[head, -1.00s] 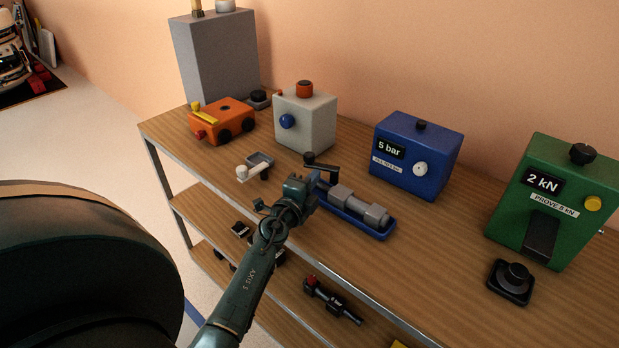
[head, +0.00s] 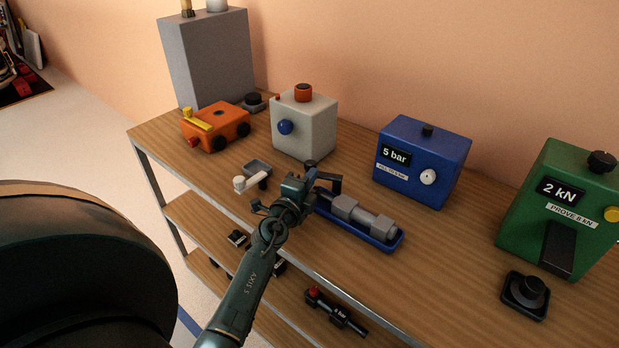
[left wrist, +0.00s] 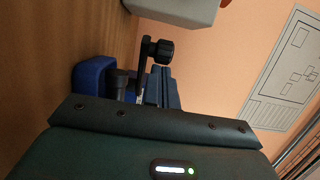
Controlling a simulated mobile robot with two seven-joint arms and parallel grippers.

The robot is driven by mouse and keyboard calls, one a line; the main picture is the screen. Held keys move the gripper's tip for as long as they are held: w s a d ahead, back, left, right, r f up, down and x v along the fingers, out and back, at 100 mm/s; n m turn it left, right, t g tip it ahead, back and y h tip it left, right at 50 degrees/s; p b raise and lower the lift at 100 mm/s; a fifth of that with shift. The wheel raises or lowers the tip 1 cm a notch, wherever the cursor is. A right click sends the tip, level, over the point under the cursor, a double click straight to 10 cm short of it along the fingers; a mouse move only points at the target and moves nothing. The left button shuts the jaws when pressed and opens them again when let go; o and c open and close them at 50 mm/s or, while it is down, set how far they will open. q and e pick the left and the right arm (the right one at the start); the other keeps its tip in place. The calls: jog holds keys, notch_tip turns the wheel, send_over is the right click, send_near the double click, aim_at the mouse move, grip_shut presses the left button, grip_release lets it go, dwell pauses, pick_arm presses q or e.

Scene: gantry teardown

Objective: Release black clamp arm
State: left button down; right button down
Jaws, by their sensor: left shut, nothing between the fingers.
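The black clamp arm (head: 326,177) with its dark knob stands at the left end of a blue cradle (head: 378,241) on the bench. The cradle holds a grey cylinder-like part (head: 362,217). My left gripper (head: 296,186) is beside the clamp arm, on its near left side in the head view, shut and empty. It partly covers the cradle's left end. In the left wrist view the clamp arm (left wrist: 143,67), its knob (left wrist: 159,50) and the blue cradle (left wrist: 90,79) show just beyond my gripper's body. I cannot tell whether the gripper touches the arm. My right gripper is out of view.
A white box with a blue knob (head: 305,128), a blue 5 bar box (head: 424,166) and a green 2 kN box (head: 563,215) stand behind and to the right. A small tray (head: 258,169) and white handle (head: 244,183) lie left of my gripper. Lower shelves hold dark parts (head: 335,312).

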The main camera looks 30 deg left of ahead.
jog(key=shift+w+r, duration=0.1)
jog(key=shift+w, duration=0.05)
pick_arm(q)
jog(key=shift+w+a+f+m+h+b, duration=0.1)
jog(key=shift+a+f+m+h+b, duration=0.15)
jog(key=shift+m+h+b, duration=0.4)
jog(key=shift+w+a+m+h+b, duration=0.1)
jog(key=shift+m+h+b, duration=0.15)
jog(key=shift+h+b, duration=0.4)
jog(key=shift+w+a+m+h+b, duration=0.15)
jog(key=shift+m+h+b, duration=0.2)
jog(key=shift+h, duration=0.25)
jog(key=shift+w+a+r+p, duration=0.15)
jog(key=shift+r+p, duration=0.2)
jog(key=shift+p, duration=0.25)
jog(key=shift+w+a, duration=0.15)
jog(key=shift+w, duration=0.15)
jog(key=shift+a+f, duration=0.1)
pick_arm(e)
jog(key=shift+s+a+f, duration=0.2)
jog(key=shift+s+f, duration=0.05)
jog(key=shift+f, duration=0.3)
